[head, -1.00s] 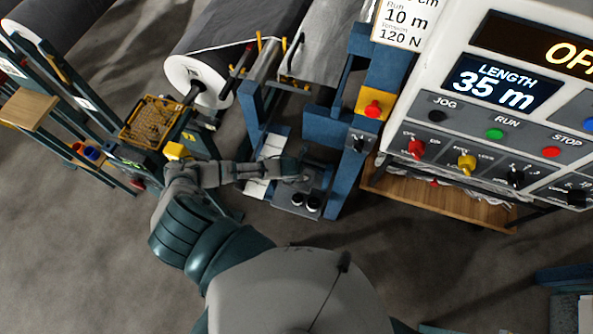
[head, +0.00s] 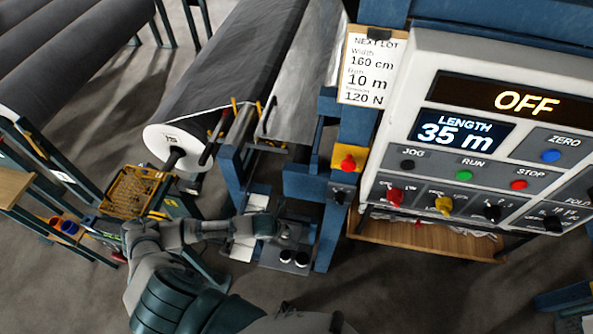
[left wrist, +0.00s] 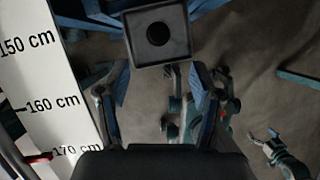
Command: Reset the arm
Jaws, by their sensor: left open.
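My left arm comes in from the left in the head view, and its gripper (head: 290,236) is over the dark shelf of the blue machine frame. In the left wrist view the left gripper (left wrist: 163,80) has its two fingers spread apart with nothing between them. A square grey block with a round black centre (left wrist: 157,35) is just beyond the fingertips; whether they touch it I cannot tell. A small gripper-like hand (left wrist: 264,138), probably my right gripper, is at the lower right of that view, too small to read surely. The right gripper is not in the head view.
A white scale (left wrist: 45,100) with a red pointer (left wrist: 38,158) is left of the gripper. The control panel (head: 400,185) reads OFF and 35 m.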

